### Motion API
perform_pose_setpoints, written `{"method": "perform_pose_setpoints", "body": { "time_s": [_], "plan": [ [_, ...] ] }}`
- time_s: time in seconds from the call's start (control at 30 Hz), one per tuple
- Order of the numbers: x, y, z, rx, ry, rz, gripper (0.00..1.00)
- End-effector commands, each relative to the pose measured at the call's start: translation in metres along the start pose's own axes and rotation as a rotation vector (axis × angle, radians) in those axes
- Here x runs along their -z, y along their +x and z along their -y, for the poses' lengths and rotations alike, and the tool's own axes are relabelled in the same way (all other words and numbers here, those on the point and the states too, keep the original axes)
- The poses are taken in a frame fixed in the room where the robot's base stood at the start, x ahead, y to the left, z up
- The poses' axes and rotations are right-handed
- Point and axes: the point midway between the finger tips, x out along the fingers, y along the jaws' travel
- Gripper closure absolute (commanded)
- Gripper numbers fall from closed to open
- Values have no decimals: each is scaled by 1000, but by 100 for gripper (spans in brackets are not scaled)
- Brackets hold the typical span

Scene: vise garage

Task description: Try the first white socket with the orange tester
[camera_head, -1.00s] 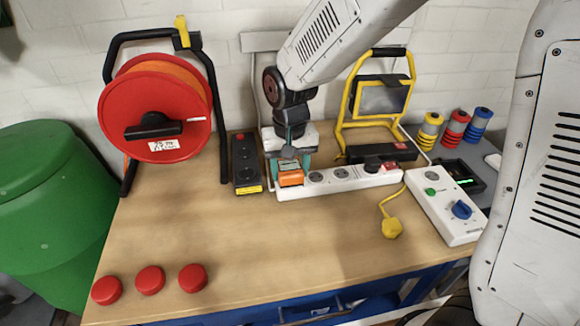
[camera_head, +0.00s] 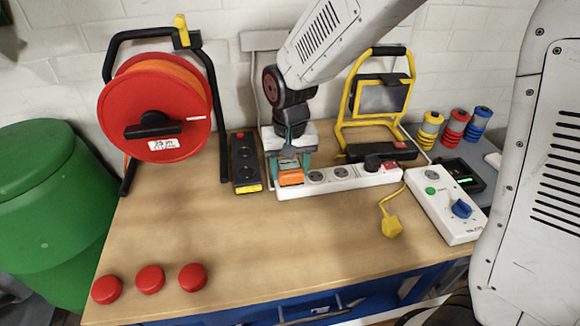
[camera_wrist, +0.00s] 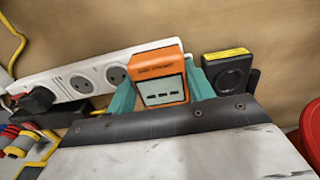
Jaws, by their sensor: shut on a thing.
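The orange tester (camera_head: 291,178) is at the left end of the white socket strip (camera_head: 325,188), over its first socket. In the wrist view the tester (camera_wrist: 160,92) shows a small screen with dark dashes. My gripper (camera_head: 291,165) has teal fingers and is shut on the tester from both sides. The first socket is hidden under the tester, so I cannot tell how deep the plug sits. Two bare sockets show beside it on the strip in the wrist view (camera_wrist: 98,62). A black plug (camera_head: 374,162) sits toward the strip's right end.
A black socket strip (camera_head: 245,165) stands just left of the tester. A yellow plug (camera_head: 391,226) on a cord lies in front. A white box with a blue knob (camera_head: 447,208) is at right. Red caps (camera_head: 150,279) lie front left. The front middle of the table is clear.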

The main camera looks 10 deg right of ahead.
Motion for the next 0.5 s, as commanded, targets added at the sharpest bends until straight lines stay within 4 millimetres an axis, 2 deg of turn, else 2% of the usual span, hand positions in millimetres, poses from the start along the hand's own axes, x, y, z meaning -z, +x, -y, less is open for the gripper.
{"method": "perform_pose_setpoints", "body": {
  "time_s": [0.5],
  "plan": [
    [0, 4, 0, 0, 0, 0, 68]
  ]
}}
